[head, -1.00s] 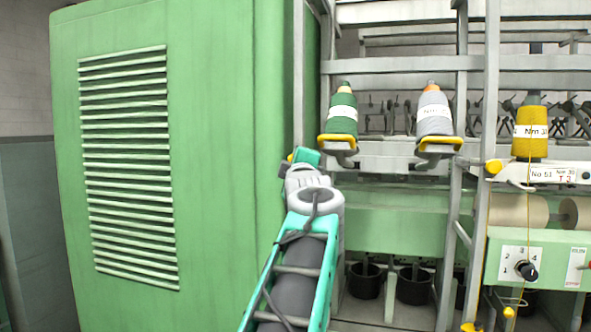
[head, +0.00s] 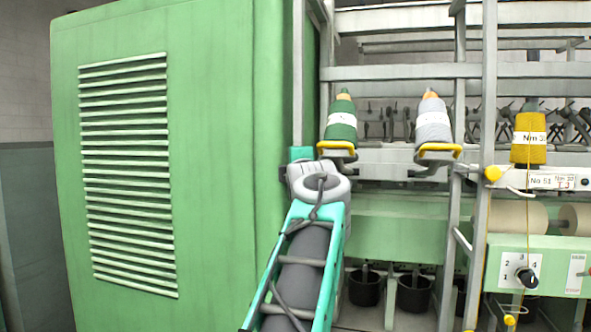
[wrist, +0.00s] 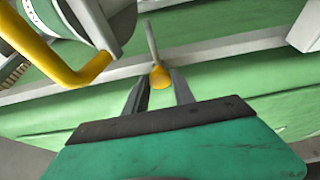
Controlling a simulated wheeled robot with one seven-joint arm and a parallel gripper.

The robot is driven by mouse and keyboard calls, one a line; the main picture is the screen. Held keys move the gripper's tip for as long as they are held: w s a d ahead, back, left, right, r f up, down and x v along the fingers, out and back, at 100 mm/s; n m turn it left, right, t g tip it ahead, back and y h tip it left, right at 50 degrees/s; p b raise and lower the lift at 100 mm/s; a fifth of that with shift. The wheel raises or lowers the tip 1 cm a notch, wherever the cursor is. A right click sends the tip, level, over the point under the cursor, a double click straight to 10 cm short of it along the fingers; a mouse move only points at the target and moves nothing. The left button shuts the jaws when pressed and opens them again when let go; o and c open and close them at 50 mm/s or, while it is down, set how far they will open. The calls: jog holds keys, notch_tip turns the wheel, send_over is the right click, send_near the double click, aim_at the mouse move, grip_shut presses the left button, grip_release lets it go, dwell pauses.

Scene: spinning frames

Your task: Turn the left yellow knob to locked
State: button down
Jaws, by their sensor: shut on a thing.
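The left yellow knob (wrist: 160,77) is small and rounded, with a thin grey rod running up from it in the wrist view. My gripper (wrist: 159,88) is shut on this knob, with one dark finger on each side. In the head view my wrist and the teal gripper body (head: 302,154) cover the knob, so its setting cannot be read there. Another yellow knob (head: 493,173) sits farther right on the frame, beside the label rail.
A large green cabinet (head: 215,150) stands close at the left of my arm. A yellow bracket (wrist: 88,72) is near my gripper. Green (head: 341,122) and grey (head: 433,122) yarn cones stand above, and grey posts (head: 484,130) rise to the right.

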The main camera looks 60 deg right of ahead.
jog(key=c, duration=1.3)
grip_release()
jog(key=shift+c, duration=0.2)
jog(key=b+v, duration=0.2)
jog(key=v, duration=0.5)
jog(key=shift+s+a, duration=0.25)
jog(key=shift+a, duration=0.05)
